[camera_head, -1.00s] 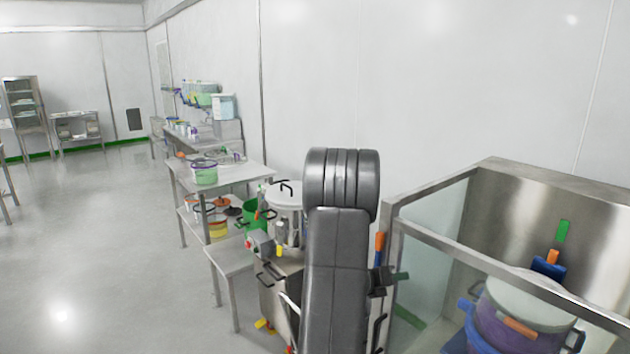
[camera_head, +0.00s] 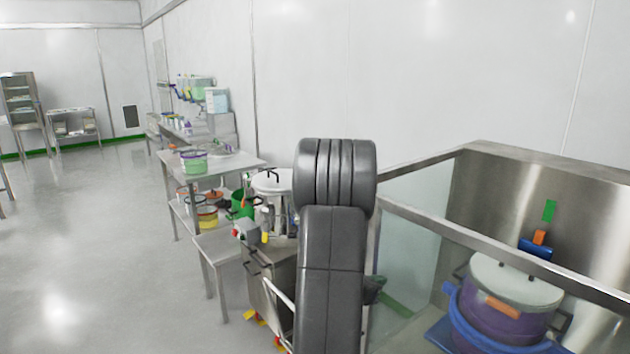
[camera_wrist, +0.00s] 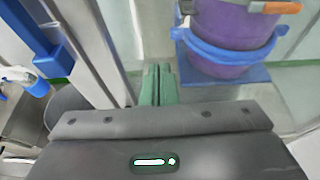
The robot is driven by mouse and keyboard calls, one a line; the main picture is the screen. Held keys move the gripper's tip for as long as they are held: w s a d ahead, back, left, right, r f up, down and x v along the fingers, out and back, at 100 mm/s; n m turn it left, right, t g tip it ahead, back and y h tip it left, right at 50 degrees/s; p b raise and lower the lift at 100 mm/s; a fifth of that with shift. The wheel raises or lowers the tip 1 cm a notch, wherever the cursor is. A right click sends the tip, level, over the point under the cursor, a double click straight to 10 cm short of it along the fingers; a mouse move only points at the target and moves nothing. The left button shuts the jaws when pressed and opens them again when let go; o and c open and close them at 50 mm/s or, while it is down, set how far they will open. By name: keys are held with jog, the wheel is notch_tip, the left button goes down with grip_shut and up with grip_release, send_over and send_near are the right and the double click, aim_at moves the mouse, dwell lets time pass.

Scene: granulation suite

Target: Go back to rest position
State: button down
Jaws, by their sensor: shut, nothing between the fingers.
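My gripper (camera_wrist: 159,86) shows in the wrist view as two green fingers pressed together, with nothing between them. Past its tips stands a purple drum with a blue ring (camera_wrist: 232,40), apart from the fingers. In the head view my dark grey arm rises in the middle of the picture and hides what is behind it. My gripper is not clearly visible there, only a dark part at the arm's right edge.
The purple drum (camera_head: 497,312) with a pale lid stands inside a glass and steel enclosure (camera_head: 480,247) at right. Left of my arm are a steel vessel (camera_head: 272,182) on a cart and a steel table (camera_head: 228,165) with tubs. The floor (camera_head: 90,240) at left is clear.

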jog(key=f+b, duration=0.1)
jog(key=f, duration=0.1)
jog(key=f+b, duration=0.1)
jog(key=f, duration=0.1)
jog(key=shift+a+f, duration=0.2)
jog(key=shift+f, duration=0.05)
jog(key=shift+s+a+r, duration=0.6)
jog(key=shift+a, duration=0.05)
jog(key=shift+s, duration=0.1)
